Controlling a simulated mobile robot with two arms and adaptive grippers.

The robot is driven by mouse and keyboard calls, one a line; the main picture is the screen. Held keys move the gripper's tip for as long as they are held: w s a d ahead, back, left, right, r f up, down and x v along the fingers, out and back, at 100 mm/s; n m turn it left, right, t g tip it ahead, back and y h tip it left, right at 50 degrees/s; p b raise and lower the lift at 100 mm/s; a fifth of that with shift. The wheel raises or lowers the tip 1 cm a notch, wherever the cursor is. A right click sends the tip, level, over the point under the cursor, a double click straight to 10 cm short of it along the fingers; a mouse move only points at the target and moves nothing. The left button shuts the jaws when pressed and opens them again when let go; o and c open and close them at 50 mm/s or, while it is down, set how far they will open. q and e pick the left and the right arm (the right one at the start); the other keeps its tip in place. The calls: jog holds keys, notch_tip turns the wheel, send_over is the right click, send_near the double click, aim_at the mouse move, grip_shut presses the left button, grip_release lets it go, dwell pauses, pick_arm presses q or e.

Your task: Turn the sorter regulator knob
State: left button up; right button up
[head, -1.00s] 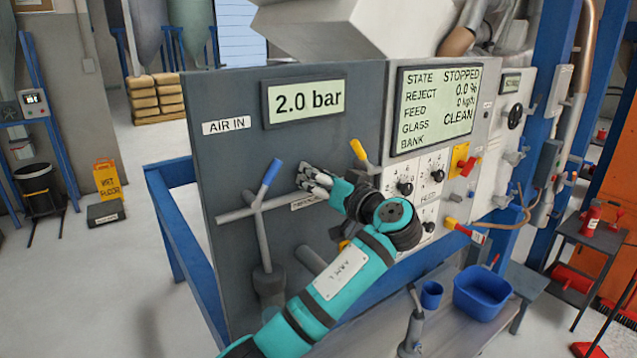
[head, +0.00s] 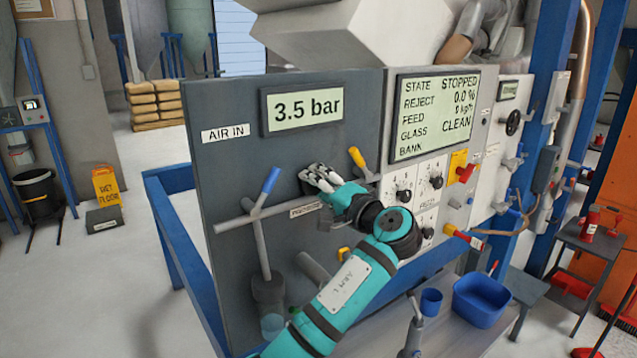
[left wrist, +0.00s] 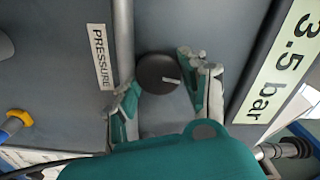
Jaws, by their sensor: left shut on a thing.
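The round dark regulator knob (left wrist: 158,73) with a pale pointer mark is on the grey panel, by the PRESSURE label (left wrist: 101,56), in the left wrist view. My left gripper (head: 318,178) is at the panel below the pressure display. In the left wrist view my left gripper (left wrist: 160,88) has one finger on each side of the knob and is shut on it. In the head view my fingers hide most of the knob. The pressure display (head: 303,105) reads 3.5 bar.
A blue-handled valve (head: 270,180) on grey pipes is left of my gripper, and a yellow-handled valve (head: 358,160) is just right of it. The status screen (head: 436,113) reads STOPPED. A blue bin (head: 481,302) stands on the bench at lower right.

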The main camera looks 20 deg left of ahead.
pick_arm(q)
jog(key=shift+r+m, duration=0.1)
jog(key=shift+m, duration=0.6)
jog(key=shift+m+p, duration=0.3)
jog(key=o, duration=0.8)
jog(key=shift+c, duration=0.2)
jog(key=o, duration=0.4)
jog(key=shift+w, duration=0.15)
jog(key=v, duration=1.2)
jog(key=shift+f, duration=0.25)
